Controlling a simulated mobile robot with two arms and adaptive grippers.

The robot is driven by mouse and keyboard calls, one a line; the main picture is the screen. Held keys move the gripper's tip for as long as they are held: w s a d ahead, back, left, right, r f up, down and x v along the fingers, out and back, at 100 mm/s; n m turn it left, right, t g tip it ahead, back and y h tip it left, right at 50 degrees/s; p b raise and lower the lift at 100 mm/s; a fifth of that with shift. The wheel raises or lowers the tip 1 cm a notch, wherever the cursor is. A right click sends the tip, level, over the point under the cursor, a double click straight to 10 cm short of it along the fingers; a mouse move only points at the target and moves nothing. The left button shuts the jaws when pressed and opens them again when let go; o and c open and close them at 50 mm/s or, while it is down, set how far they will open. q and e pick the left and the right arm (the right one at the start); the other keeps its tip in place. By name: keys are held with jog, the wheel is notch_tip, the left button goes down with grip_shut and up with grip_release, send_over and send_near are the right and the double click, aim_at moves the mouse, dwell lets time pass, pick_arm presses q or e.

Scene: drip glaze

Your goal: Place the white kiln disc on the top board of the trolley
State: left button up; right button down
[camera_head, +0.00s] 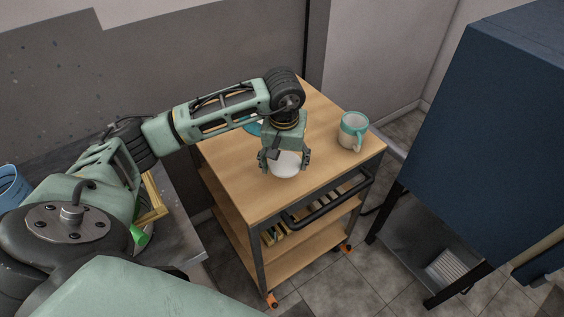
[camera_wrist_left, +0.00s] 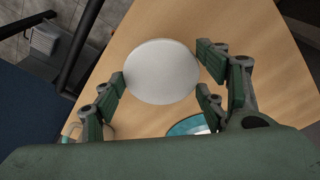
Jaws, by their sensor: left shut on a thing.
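The white kiln disc (camera_head: 286,165) is a round, flat, pale piece at the trolley's top board (camera_head: 239,184). In the left wrist view the disc (camera_wrist_left: 162,71) shows face-on between the fingers, with the wooden board (camera_wrist_left: 215,22) behind it. My left gripper (camera_head: 285,161) points down over the middle of the board and is shut on the disc; its fingers (camera_wrist_left: 162,82) touch opposite edges. I cannot tell whether the disc touches the board. My right gripper is not in view.
A teal and white mug (camera_head: 352,130) stands on the board's right side. A teal-rimmed dish (camera_wrist_left: 188,126) lies on the board, mostly hidden behind my arm in the head view. A black handle (camera_head: 330,203) runs along the front. A blue cabinet (camera_head: 490,120) stands at right.

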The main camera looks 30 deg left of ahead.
aim_at(281, 168)
pick_arm(q)
jog(key=shift+w+a+f, duration=0.2)
jog(key=shift+a+f, duration=0.1)
jog(key=shift+a, duration=0.15)
jog(key=shift+w+a+f, duration=0.15)
jog(key=shift+a+f, duration=0.1)
jog(key=shift+a, duration=0.15)
notch_tip(281, 168, down, 4)
jog(key=shift+a+f+p, duration=0.1)
jog(key=shift+p, duration=0.85)
jog(key=shift+f+b, duration=0.15)
jog(key=shift+b, duration=0.15)
jog(key=o, duration=1.3)
jog(key=shift+c, duration=0.2)
